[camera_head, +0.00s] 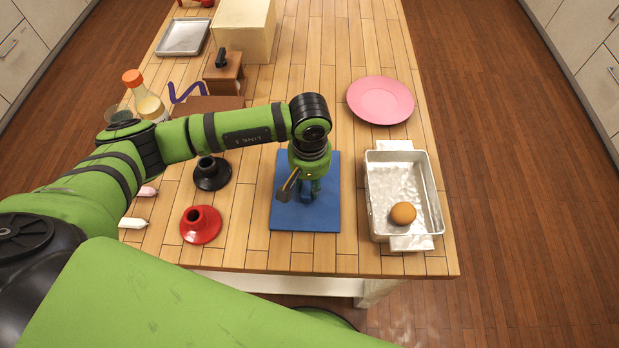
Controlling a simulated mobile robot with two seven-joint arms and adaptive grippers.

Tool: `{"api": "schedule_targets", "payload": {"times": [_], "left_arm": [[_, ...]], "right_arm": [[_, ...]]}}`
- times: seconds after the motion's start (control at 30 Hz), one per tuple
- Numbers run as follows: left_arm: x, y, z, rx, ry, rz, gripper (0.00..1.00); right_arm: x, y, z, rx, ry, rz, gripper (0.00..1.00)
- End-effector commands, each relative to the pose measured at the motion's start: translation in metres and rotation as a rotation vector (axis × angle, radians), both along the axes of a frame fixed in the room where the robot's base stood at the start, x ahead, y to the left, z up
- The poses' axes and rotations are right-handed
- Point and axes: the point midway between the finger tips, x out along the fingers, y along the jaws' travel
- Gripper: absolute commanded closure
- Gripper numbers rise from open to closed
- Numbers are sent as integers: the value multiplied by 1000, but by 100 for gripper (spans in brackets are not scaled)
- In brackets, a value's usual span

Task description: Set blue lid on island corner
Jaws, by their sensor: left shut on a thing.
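The blue lid (290,216) is a flat blue square panel, seen from above near the front edge of the wooden island (350,250). My left gripper (306,192) points down over its middle and is shut on it. My wrist and fingers hide the grasped part and some of the panel. I cannot tell whether the panel rests on the wood or is slightly above it. The front right corner of the island (448,268) is bare wood. My right gripper is not in view.
A metal pan (378,222) with a brown egg (403,213) stands right of the lid. A pink plate (380,100) lies behind it. A red funnel-shaped piece (201,225) and a black one (211,174) stand left. A sauce bottle (146,100) stands behind my left arm.

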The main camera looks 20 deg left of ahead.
Motion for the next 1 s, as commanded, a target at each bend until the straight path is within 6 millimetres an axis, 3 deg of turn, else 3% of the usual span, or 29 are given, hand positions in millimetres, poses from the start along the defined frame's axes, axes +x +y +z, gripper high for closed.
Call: {"api": "schedule_targets", "payload": {"times": [0.13,0.17,0.2,0.67,1.0], "left_arm": [[0,0,-4,0,-1,0,100],[0,0,-3,0,-1,0,58],[0,0,-2,0,0,0,43],[1,0,4,-1,-2,0,43],[2,0,70,0,-8,-1,43]], "right_arm": [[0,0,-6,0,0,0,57],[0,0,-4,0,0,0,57],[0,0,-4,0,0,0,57],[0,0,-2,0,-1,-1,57],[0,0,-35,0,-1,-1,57]]}}
